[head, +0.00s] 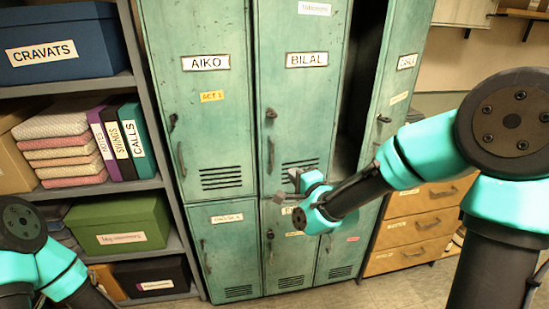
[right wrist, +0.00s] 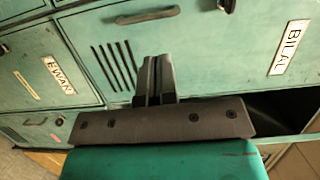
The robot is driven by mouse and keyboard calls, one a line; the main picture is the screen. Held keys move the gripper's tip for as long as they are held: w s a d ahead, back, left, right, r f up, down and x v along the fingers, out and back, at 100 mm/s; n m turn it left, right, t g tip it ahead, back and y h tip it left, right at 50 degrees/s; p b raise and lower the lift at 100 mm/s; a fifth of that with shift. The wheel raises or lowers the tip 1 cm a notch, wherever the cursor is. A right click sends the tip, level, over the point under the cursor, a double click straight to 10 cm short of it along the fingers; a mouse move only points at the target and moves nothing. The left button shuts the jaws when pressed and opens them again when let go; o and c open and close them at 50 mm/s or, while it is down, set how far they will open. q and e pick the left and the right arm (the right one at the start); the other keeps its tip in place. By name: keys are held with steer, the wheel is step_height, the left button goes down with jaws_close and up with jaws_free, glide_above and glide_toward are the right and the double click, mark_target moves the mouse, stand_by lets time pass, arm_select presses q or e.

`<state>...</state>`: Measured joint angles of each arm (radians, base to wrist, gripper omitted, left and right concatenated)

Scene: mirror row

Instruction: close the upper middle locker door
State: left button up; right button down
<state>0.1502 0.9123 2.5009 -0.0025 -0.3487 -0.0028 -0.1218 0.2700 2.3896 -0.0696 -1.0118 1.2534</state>
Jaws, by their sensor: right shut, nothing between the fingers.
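The upper middle locker door (head: 305,105), labelled BILAL, is green with a latch and a handle near its left edge. It looks flush or nearly flush with its frame; I cannot tell whether a narrow gap remains. Its face and label also show in the right wrist view (right wrist: 225,55). My right gripper (head: 287,187) is shut and empty, in front of this door's lower part, below the vents. Its fingers (right wrist: 155,80) are together in the right wrist view. I cannot tell whether they touch the door. My left gripper is out of view.
The upper right locker door (head: 405,85) stands open, with a dark interior beside it. The AIKO door (head: 200,110) and lower doors (head: 222,250) look shut. Shelves with boxes stand left, wooden drawers (head: 405,228) right. Some floor (head: 385,290) is clear.

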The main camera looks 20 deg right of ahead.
steer(key=shift+s+d+f, duration=0.45)
steer(key=shift+d+f, duration=0.15)
steer(key=shift+f, duration=0.2)
steer(key=w+a, duration=0.1)
steer(key=w, duration=0.8)
steer(key=w+a, duration=0.1)
steer(key=w, duration=0.3)
steer(key=shift+w+a, duration=0.3)
steer(key=shift+w, duration=0.1)
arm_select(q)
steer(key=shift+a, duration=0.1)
arm_select(e)
steer(key=shift+d, duration=0.1)
